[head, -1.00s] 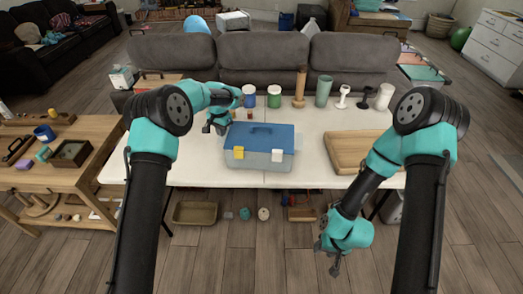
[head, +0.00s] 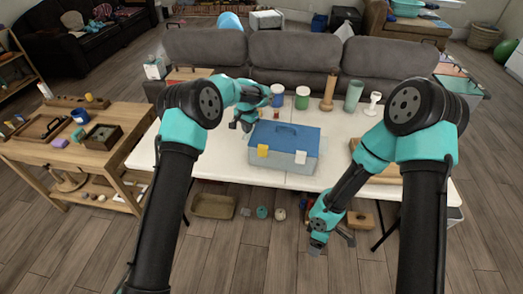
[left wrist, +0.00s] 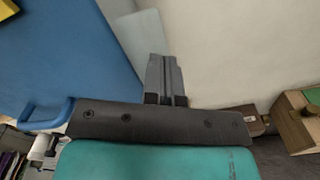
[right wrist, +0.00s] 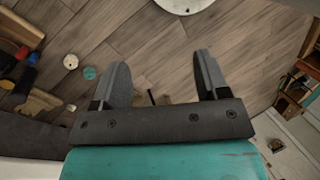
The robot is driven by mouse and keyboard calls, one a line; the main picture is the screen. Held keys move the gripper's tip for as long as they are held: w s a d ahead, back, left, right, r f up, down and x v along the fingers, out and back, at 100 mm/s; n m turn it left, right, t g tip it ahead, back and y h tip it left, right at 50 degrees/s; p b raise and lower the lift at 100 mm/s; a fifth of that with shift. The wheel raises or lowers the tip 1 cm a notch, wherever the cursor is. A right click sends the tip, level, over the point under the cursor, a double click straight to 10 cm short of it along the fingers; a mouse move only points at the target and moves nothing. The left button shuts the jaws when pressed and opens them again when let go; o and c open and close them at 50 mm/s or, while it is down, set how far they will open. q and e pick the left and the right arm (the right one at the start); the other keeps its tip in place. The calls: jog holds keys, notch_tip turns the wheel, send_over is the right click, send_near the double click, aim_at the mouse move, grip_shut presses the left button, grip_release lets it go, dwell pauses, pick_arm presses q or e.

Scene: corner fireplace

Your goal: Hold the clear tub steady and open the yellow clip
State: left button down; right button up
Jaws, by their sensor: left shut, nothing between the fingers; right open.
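The clear tub (head: 293,166) stands on the white table with its blue lid (head: 272,132) on. The yellow clip (head: 263,151) is on the left of its front face and looks flat against it; a white clip (head: 300,157) is to its right. My left gripper (head: 240,125) is just left of the tub. In the left wrist view its fingers (left wrist: 165,75) are shut and empty beside the tub's pale wall (left wrist: 140,40), with the yellow clip (left wrist: 70,8) at the top left. My right gripper (head: 317,249) is low in front of the table, open and empty.
A wooden tray (head: 385,172) lies right of the tub, partly behind my right arm. A basket (head: 213,206) and small items lie under the table. Clear tabletop (head: 215,165) lies left of the tub.

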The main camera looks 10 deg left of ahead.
pick_arm(q)
jog(key=shift+s+f, duration=0.1)
jog(key=shift+f, duration=0.15)
pick_arm(e)
jog(key=w+a+r+n+t+h, duration=0.3)
jog(key=w+n+h, duration=0.25)
jog(key=n, duration=0.25)
pick_arm(q)
jog(key=shift+f, duration=0.1)
pick_arm(e)
jog(key=n+t+y, duration=0.3)
jog(key=n+t, duration=1)
jog(key=t, duration=0.1)
send_near(262, 149)
jog(key=v, duration=0.4)
jog(key=shift+w+r, duration=0.1)
jog(key=shift+w, duration=0.05)
jog(key=shift+w, duration=0.15)
jog(key=x, duration=1.1)
jog(key=shift+w+d+f, duration=0.15)
jog(key=shift+w+f, duration=0.1)
jog(key=shift+w, duration=0.1)
jog(key=shift+c, duration=0.3)
